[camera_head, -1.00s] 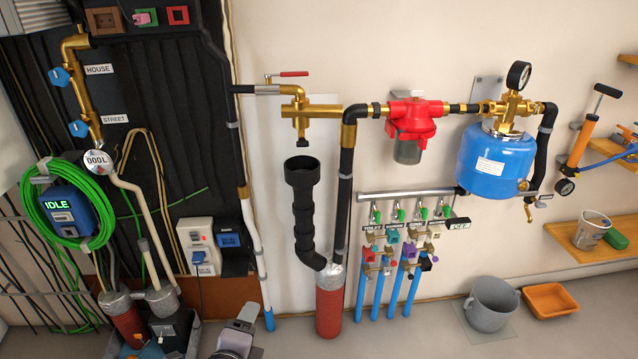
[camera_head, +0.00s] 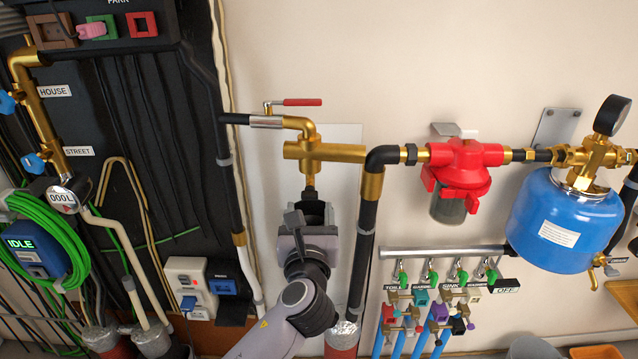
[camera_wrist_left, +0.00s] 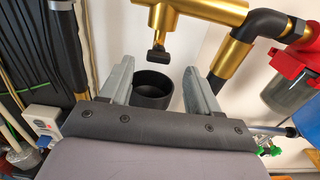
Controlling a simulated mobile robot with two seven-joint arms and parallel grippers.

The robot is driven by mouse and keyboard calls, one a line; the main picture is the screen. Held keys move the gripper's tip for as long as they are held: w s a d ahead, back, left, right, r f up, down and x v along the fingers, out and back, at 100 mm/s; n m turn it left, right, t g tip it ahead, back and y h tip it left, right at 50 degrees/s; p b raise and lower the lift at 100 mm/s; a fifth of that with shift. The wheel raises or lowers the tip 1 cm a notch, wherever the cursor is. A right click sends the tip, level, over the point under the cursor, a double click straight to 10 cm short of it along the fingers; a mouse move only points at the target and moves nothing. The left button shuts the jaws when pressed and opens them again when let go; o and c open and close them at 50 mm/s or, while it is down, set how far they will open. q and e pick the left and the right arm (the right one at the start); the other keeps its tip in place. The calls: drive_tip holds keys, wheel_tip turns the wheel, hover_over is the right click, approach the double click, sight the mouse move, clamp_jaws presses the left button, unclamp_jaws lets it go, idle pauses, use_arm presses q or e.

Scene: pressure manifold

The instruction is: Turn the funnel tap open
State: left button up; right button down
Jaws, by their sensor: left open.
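The brass tap body (camera_head: 325,151) sits on the wall pipe, with a short spout below it ending in a small black T-shaped piece (camera_wrist_left: 159,53). A red lever (camera_head: 302,102) lies level above the brass body, pointing right. The black funnel (camera_wrist_left: 153,88) opens upward below the spout. My left gripper (camera_head: 311,212) is open in front of the funnel, below the brass body. In the left wrist view its fingers (camera_wrist_left: 160,66) stand either side of the black piece and the funnel mouth, with nothing held. My gripper and arm hide most of the funnel in the head view.
A black pipe (camera_head: 365,220) runs down close to the right of my left gripper. A red filter (camera_head: 463,165) and a blue tank (camera_head: 562,225) are farther right. Valves with coloured handles (camera_head: 440,300) sit low on the right. A dark cable panel (camera_head: 150,140) is at left.

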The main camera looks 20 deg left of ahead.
sight(309, 196)
use_arm(q)
drive_tip(key=shift+x, duration=3.35)
drive_tip(key=c, duration=1)
